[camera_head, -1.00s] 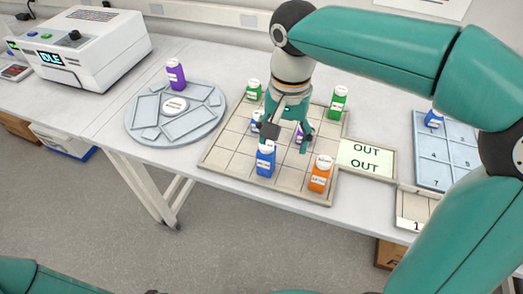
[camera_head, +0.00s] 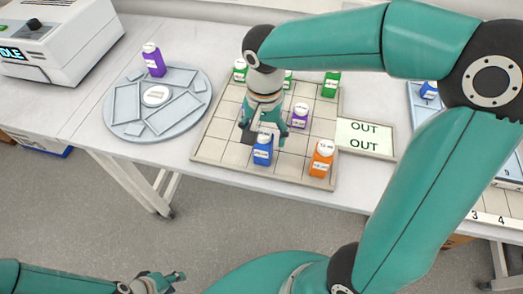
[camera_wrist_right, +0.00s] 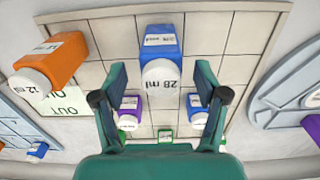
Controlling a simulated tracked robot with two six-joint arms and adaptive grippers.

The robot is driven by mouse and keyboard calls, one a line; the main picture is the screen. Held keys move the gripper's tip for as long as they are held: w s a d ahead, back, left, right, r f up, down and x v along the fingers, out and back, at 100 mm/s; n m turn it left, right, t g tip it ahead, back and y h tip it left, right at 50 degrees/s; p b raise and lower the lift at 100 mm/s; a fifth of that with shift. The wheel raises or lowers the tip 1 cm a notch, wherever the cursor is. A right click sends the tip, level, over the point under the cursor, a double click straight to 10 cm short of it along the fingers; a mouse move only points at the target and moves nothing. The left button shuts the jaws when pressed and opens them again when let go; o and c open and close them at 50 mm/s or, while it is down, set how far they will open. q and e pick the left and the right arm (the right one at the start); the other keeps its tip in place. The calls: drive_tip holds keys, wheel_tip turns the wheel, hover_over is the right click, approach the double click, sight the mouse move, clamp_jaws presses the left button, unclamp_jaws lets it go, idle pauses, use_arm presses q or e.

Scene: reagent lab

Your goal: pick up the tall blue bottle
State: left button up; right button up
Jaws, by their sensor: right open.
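The tall blue bottle (camera_head: 262,151) stands upright on the near part of the gridded board (camera_head: 215,150), its white cap towards my right gripper (camera_head: 263,132). In the right wrist view the bottle (camera_wrist_right: 161,47) shows a cap marked 28 ml, in line with the gap between the fingers of the open right gripper (camera_wrist_right: 163,85). I cannot tell whether a finger touches it. A smaller blue bottle (camera_wrist_right: 195,102) is partly hidden behind one finger. My left gripper (camera_head: 174,282) is low at the bottom left, away from the board; its jaw opening is unclear.
An orange bottle (camera_head: 321,159) stands right of the blue one, a purple bottle (camera_head: 299,116) behind it. Green bottles (camera_head: 331,84) are along the far side. A round grey tray (camera_head: 195,105) with another purple bottle (camera_head: 153,60) is left. An OUT plate (camera_head: 365,137) is right.

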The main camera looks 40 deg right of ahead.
sight(263, 148)
drive_tip(key=shift+f+p, duration=0.5)
drive_tip(key=shift+f, duration=2.6)
drive_tip(key=c, duration=1.2)
drive_tip(key=shift+c, duration=0.2)
drive_tip(key=shift+r, duration=0.2)
